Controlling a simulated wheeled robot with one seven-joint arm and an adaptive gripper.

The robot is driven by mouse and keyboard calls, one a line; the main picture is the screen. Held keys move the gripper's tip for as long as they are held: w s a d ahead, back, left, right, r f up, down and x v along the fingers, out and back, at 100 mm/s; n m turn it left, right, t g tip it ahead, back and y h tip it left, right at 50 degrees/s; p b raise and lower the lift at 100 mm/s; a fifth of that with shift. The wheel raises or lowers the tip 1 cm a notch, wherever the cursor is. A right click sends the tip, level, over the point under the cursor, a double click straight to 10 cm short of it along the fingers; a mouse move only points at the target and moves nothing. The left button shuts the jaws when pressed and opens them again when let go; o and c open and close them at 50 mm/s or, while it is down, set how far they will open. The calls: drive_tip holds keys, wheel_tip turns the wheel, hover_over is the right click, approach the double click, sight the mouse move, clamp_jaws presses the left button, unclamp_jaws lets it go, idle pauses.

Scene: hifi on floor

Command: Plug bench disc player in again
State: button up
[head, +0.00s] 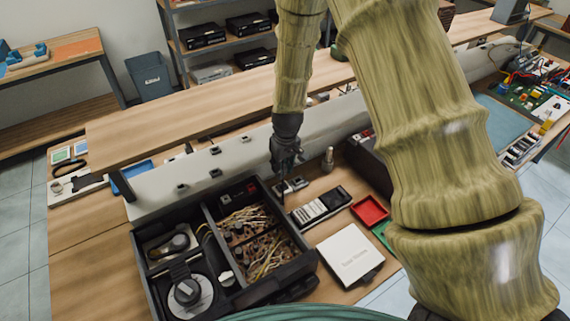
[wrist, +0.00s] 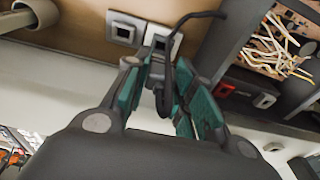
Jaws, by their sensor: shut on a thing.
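The bench disc player is the open black unit (head: 272,292) at the front left of the bench in the head view, with a disc (head: 190,293) in its left bay and bundles of loose wires in its right bays. My gripper (head: 286,160) is over the bench behind the unit's right back corner. In the wrist view my gripper (wrist: 162,68) is shut on a black plug, mostly hidden between the teal finger pads. A black cable (wrist: 176,40) loops from it. Pale-framed sockets (wrist: 124,33) lie just beyond the fingertips; whether the plug touches one, I cannot tell.
A long pale rail (head: 225,160) with small square fittings runs behind. Bare wood shows at the bench's left front.

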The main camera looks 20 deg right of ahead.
drive_tip(key=shift+w, duration=0.15)
drive_tip(key=shift+f+b, duration=1.5)
drive_tip(key=shift+f, duration=0.9)
drive_tip(key=shift+f, duration=1)
idle(2.7)
drive_tip(key=o, duration=1)
drive_tip(key=shift+o, duration=0.2)
